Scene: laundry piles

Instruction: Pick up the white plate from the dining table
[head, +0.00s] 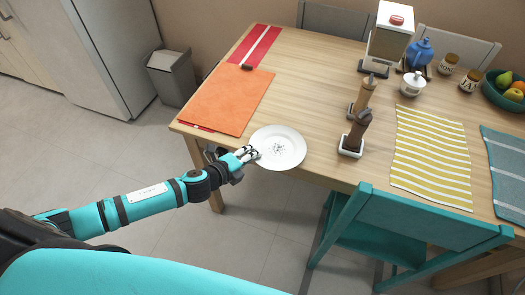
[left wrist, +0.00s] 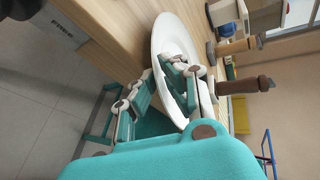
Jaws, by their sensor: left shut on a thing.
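I cannot tell whether the plate touches the table. My right gripper is not in view.
An orange placemat (head: 228,100) lies left of the plate. A teal chair (head: 410,225) is at the near side. A yellow striped placemat (head: 431,158) lies further right.

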